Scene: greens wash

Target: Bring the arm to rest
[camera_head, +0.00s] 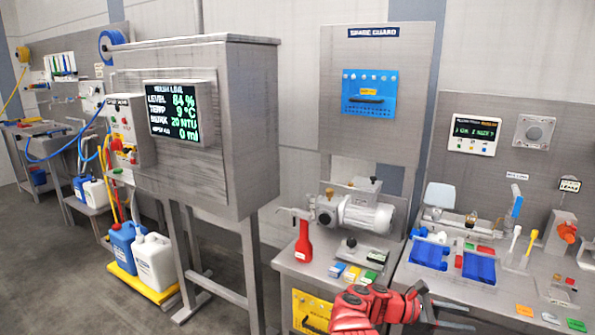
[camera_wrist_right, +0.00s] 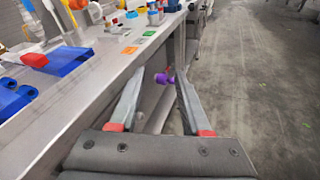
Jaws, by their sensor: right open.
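My right arm and gripper (camera_head: 425,303) show at the bottom of the head view, with red links and grey fingers, in front of the right-hand workbench. In the right wrist view the two fingers of the right gripper (camera_wrist_right: 158,90) are spread apart with nothing between them. The gripper is beside the bench's front edge. A small purple thing (camera_wrist_right: 164,78) shows beyond the fingers, apart from them. My left gripper is in neither view.
A steel workbench (camera_head: 405,285) carries blue trays (camera_head: 479,267), a motor pump (camera_head: 357,214) and a red bottle (camera_head: 303,242). A steel tank with a display (camera_head: 177,112) stands at the left. Blue and white canisters (camera_head: 155,262) sit on a yellow tray. Open floor (camera_wrist_right: 262,90) lies right of the bench.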

